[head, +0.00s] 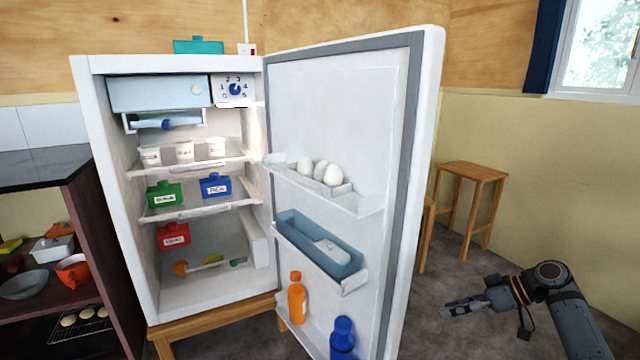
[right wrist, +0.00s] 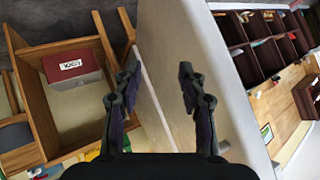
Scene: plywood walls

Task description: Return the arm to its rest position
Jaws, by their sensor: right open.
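A pale panel (right wrist: 180,60) shows behind the fingers there. My left gripper is in neither view.
The fridge (head: 90,150) stands open with several containers on its shelves. A wooden stool (head: 475,172) stands behind the door by the wall. Eggs (head: 322,172), an orange bottle (head: 297,300) and a blue bottle (head: 342,338) sit in the door. Open floor lies around my right gripper.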

